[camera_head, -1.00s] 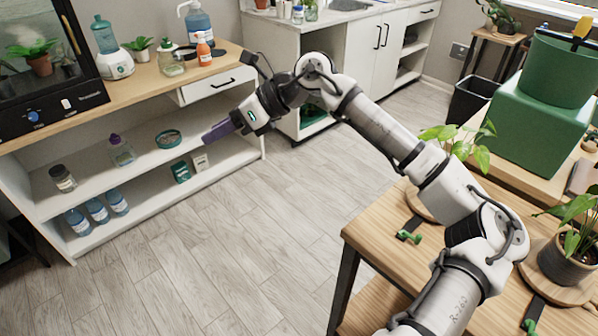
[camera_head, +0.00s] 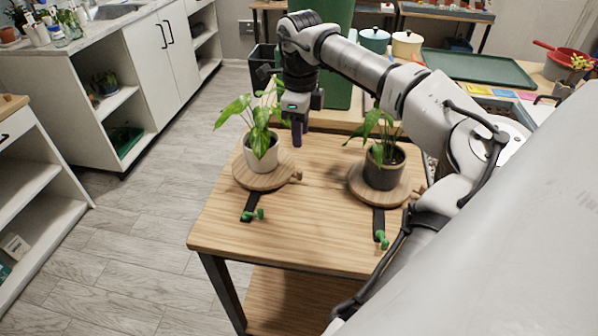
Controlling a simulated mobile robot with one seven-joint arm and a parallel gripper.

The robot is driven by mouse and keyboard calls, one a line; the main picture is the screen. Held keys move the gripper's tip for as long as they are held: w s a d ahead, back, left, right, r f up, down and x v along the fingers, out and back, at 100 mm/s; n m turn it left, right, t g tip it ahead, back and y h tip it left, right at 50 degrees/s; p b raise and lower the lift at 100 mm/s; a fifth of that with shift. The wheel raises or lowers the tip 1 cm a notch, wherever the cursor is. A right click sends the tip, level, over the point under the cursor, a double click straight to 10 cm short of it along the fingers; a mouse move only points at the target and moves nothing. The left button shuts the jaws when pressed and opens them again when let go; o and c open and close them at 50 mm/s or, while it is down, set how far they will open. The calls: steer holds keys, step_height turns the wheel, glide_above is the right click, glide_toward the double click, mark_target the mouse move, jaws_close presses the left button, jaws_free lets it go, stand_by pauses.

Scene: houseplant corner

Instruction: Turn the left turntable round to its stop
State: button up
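The left turntable (camera_head: 262,181) is a round wooden disc on the wooden table, bearing a white pot (camera_head: 262,157) with a leafy plant. A small wooden knob (camera_head: 296,176) sticks out from its right front edge. A black strip (camera_head: 249,206) with a green stop piece (camera_head: 256,214) lies in front of the disc, apart from the knob. My gripper (camera_head: 297,142) points down with purple fingers, just right of the white pot, near the disc's back right edge. The fingers overlap in this view, so their gap is hidden. I cannot tell whether they touch anything.
The right turntable (camera_head: 378,194) bears a dark pot (camera_head: 384,172) with a plant, and has its own green stop (camera_head: 381,238) in front. A green box and a bin stand behind the table (camera_head: 310,225). The table's front middle is clear.

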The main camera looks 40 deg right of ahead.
step_height(320, 180, down, 12)
steer(key=b, duration=0.8)
steer(key=shift+w, duration=0.1)
steer(key=shift+c, duration=0.5)
jaws_close()
